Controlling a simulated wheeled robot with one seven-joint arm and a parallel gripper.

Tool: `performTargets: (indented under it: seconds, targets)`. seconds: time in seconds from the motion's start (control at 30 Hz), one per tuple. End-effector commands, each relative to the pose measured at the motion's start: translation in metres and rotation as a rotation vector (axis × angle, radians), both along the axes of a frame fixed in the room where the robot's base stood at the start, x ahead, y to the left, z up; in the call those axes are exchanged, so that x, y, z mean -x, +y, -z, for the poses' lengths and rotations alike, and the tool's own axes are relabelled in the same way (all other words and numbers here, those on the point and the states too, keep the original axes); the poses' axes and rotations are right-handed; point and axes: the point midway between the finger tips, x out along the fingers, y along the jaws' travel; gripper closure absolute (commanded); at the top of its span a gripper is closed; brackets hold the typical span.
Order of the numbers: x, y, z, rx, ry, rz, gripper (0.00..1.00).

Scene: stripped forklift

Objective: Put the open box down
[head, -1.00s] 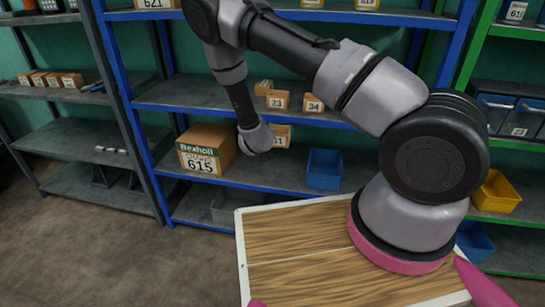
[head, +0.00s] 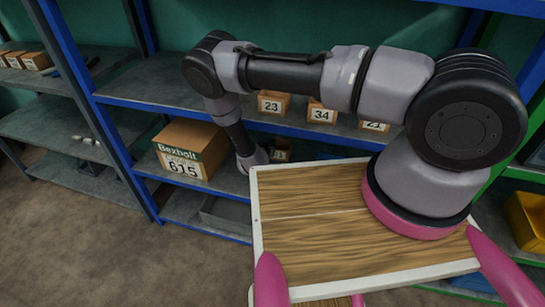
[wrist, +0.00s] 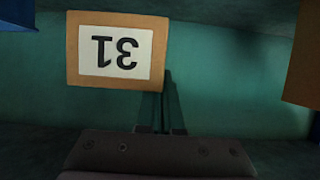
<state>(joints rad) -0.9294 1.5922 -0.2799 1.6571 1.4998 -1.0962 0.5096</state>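A small brown box labelled 31 (head: 280,153) stands on the middle blue shelf. It also shows in the wrist view (wrist: 72,50), upside down, at upper left. I cannot tell if it is the task's open box. In the wrist view my gripper (wrist: 161,129) shows two thin dark fingertips with a gap between them and nothing seen held. The box 31 is ahead of them, to the picture's left, and looks apart from them. In the head view the fingers are hidden beyond my wrist, just left of this box.
A large box 615 (head: 191,152) stands left of my wrist on the same shelf. Small boxes 23 (head: 273,103), 34 (head: 322,113) and 21 (head: 374,126) stand on the shelf above. A grey tray (head: 226,213) lies below. A yellow bin (head: 527,218) is at right.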

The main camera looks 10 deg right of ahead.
Motion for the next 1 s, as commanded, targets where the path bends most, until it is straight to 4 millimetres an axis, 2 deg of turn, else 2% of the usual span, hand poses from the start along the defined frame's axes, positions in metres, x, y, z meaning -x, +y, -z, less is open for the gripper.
performTargets:
  seconds: [0.2, 0.43, 0.63, 1.0]
  targets:
    - [0.002, -0.001, 0.041, 0.001, 0.002, 0.001, 1.0]
    - [0.001, -0.001, 0.064, 0.002, 0.002, 0.0, 1.0]
    - [0.001, -0.001, 0.093, 0.0, 0.001, 0.002, 1.0]
    - [0.001, 0.0, 0.099, 0.001, 0.001, 0.001, 1.0]
